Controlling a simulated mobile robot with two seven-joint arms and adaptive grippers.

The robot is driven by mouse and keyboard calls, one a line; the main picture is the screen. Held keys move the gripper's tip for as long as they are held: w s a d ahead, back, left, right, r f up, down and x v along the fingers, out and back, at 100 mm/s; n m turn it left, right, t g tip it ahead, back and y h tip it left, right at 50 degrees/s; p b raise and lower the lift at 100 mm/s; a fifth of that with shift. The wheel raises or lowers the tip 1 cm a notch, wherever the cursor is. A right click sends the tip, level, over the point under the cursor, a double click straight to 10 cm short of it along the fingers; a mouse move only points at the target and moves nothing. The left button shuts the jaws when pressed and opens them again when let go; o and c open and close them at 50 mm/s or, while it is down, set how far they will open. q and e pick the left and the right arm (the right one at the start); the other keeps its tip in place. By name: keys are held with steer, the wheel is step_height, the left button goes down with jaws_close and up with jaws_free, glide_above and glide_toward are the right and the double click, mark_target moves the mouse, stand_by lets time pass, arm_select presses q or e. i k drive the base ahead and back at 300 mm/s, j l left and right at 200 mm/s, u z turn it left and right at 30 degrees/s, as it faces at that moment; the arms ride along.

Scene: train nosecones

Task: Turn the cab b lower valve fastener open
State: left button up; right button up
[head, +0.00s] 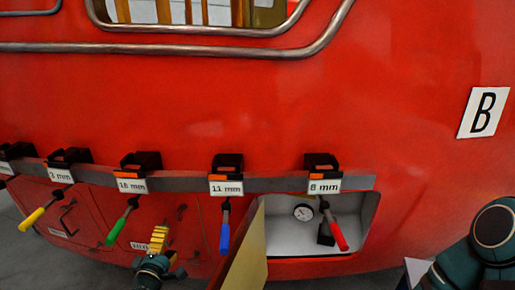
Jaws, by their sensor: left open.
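The red cab nose carries a white plate with a black B (483,112) at the right. Low on it, an open recess (283,238) holds a round gauge (303,212). Its door (247,252) stands swung out at the left edge. I cannot pick out the lower valve fastener with certainty. My left gripper (158,238) is at the bottom, left of the door, in front of the lower red panels; it is open, with yellow ridged fingers pointing up. I see nothing held in it. Part of my right arm shows at the lower right, but not its gripper.
A grey rail (270,184) crosses above the recess. Several tools with coloured handles hang from its black holders, labelled by size. The red-handled tool (337,234) hangs across the recess; the blue one (225,232) hangs left of the door, the green one (117,231) farther left.

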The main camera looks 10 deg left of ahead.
mark_target(194, 262)
steer(key=k+j, duration=0.2)
steer(key=j, duration=0.2)
steer(key=k+j, duration=0.45)
steer(key=j, duration=0.3)
